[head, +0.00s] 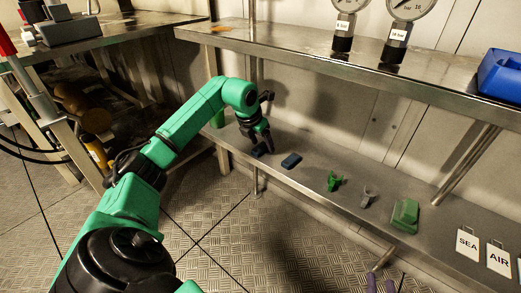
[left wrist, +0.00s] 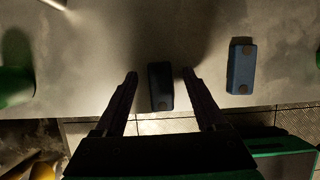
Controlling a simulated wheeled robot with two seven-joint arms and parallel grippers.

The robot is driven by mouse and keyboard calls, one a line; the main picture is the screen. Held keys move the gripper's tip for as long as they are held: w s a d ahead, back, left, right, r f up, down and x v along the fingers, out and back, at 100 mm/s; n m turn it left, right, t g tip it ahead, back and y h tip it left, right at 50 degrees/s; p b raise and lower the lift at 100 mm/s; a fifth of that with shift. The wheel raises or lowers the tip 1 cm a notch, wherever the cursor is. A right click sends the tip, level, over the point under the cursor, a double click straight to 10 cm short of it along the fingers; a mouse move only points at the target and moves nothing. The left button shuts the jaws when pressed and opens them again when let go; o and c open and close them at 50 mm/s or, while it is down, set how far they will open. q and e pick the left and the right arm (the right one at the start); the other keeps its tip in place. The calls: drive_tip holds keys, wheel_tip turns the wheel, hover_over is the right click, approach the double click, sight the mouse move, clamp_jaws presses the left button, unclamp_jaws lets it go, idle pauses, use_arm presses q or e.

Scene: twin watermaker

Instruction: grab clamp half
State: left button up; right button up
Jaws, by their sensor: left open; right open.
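Two small dark blue blocks, which look like clamp halves, lie on the lower metal shelf. The nearer one (head: 259,149) is at my left gripper (head: 256,147). The other blue block (head: 292,161) lies a little to the right, apart from the gripper. In the left wrist view the first block (left wrist: 160,86) is dark in shadow and shows between the open fingers (left wrist: 160,74), with a gap on each side. The second block (left wrist: 241,66) shows round spots and lies outside the right finger. My right gripper is not recognisable in these views.
On the lower shelf (head: 320,198) lie a green piece (head: 335,181), a grey piece (head: 368,196) and a green block (head: 405,215). Cards (head: 467,243) reading SEA and AIR are at right. The upper shelf (head: 300,48) overhangs, with gauges and a blue bin (head: 500,76).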

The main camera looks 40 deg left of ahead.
use_arm(q)
drive_tip(key=shift+f, duration=0.15)
drive_tip(key=shift+c, duration=0.6)
clamp_jaws()
